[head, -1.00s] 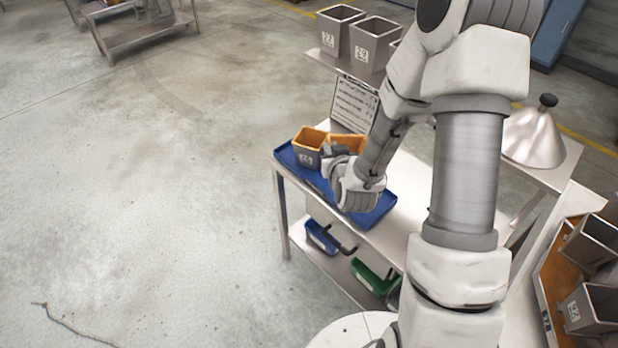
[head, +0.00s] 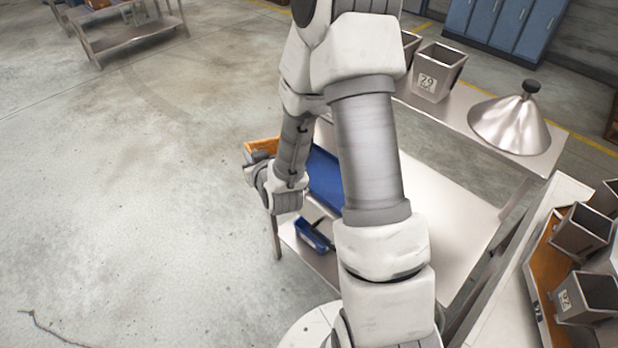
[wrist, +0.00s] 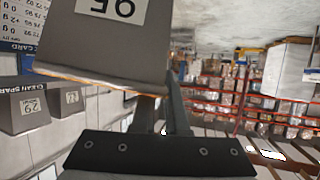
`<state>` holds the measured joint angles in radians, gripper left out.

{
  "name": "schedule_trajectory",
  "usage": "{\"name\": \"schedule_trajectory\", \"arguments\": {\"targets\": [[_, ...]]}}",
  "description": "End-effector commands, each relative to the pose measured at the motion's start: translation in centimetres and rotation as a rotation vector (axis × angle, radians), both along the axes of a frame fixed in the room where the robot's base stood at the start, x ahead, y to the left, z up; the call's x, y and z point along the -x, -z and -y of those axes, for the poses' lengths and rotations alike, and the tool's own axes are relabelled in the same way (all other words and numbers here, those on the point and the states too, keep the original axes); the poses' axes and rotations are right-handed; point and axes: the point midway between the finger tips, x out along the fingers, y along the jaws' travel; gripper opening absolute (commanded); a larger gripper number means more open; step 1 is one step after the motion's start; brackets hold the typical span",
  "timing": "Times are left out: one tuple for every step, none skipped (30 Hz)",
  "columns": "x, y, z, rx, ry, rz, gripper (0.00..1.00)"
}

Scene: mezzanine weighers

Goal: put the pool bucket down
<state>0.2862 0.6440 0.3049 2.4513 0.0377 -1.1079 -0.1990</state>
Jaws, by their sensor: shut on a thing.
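My gripper (wrist: 165,100) is shut on a grey bucket (wrist: 105,45) with an orange edge and a white number label, seen close in the wrist view. I take it as the pool bucket. In the head view my wrist hides my fingertips, near the left end of the table. An orange-filled bucket (head: 262,146) shows partly behind my wrist there; I cannot tell whether it is the held one. The blue tray (head: 326,180) on the table is partly hidden by my arm. Whether the held bucket touches anything is hidden.
Grey numbered buckets (head: 437,72) and a metal cone (head: 510,125) stand on the raised shelf behind. The right part of the tabletop (head: 440,200) is bare. A blue bin (head: 313,236) sits on the lower shelf. More grey buckets (head: 583,230) stand at right.

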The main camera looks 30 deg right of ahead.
Motion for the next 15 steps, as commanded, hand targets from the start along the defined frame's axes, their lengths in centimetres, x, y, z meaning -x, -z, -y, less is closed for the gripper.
{"name": "schedule_trajectory", "arguments": {"targets": [[-0.1,2.0,0.0,0.001,0.0,0.004,0.0],[-0.1,2.5,0.0,0.001,0.0,0.004,0.0],[-0.1,3.3,0.0,0.001,0.0,0.004,0.0],[-0.1,3.9,0.0,0.001,0.0,0.004,0.0],[-0.1,4.5,0.0,0.001,0.0,0.004,0.0],[-0.1,5.3,0.0,0.001,0.0,0.004,0.0],[-0.1,5.9,0.0,0.001,0.0,0.004,0.0],[-0.1,6.5,0.0,0.001,0.0,0.004,0.0],[-0.1,7.2,0.0,0.001,0.0,0.004,0.0],[-0.1,7.8,0.0,0.001,-0.001,0.004,0.0],[-0.1,8.3,0.0,0.001,0.0,0.004,0.0],[-0.2,9.0,0.1,0.001,0.0,0.005,0.0],[-0.3,9.4,0.3,0.002,-0.001,0.007,0.0],[-0.4,9.7,0.6,0.004,-0.001,0.008,0.0],[-0.6,10.1,1.1,0.007,0.0,0.008,0.0]]}}
